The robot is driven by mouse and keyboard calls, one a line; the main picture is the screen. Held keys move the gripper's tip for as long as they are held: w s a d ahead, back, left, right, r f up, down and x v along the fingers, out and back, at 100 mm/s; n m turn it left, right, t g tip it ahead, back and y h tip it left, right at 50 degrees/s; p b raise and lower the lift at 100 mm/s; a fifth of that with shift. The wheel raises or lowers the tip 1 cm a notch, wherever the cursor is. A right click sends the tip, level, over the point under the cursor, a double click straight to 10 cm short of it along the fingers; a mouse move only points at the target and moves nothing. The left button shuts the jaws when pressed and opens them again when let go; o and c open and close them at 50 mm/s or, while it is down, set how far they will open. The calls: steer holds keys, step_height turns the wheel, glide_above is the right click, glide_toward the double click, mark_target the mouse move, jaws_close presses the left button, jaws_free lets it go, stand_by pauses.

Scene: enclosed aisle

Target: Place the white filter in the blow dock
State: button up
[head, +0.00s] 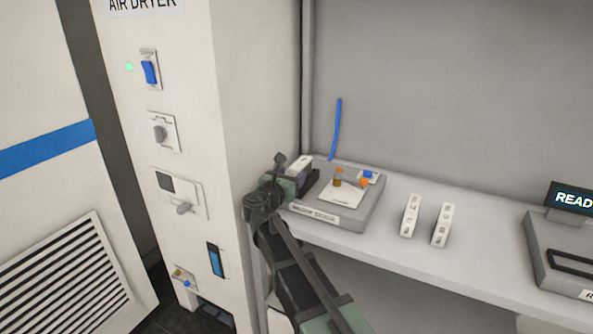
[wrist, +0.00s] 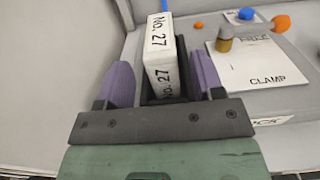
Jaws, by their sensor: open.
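The white filter (head: 301,162), a block marked "No. 27", stands at the left end of the grey dock (head: 357,211). In the wrist view the filter (wrist: 163,60) sits upright between my gripper's two purple fingers, with its lower part in or against a dark holder (wrist: 180,85). My gripper (wrist: 163,82) is open, with a finger on each side of the filter and visible gaps. In the head view my gripper (head: 300,180) is at the dock's left side and partly hides it. How deep the filter sits cannot be told.
A plate marked "CLAMP" (wrist: 268,62) with an amber knob (wrist: 224,40) and orange ball (wrist: 281,23) lies right of the filter. Two white blocks (head: 410,215) (head: 441,225) stand on the shelf. The air dryer cabinet (head: 250,110) is close on the left.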

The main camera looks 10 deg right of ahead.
steer(key=v, duration=0.7)
steer(key=shift+s+a, duration=0.2)
steer(key=shift+s, duration=0.1)
stand_by(0.7)
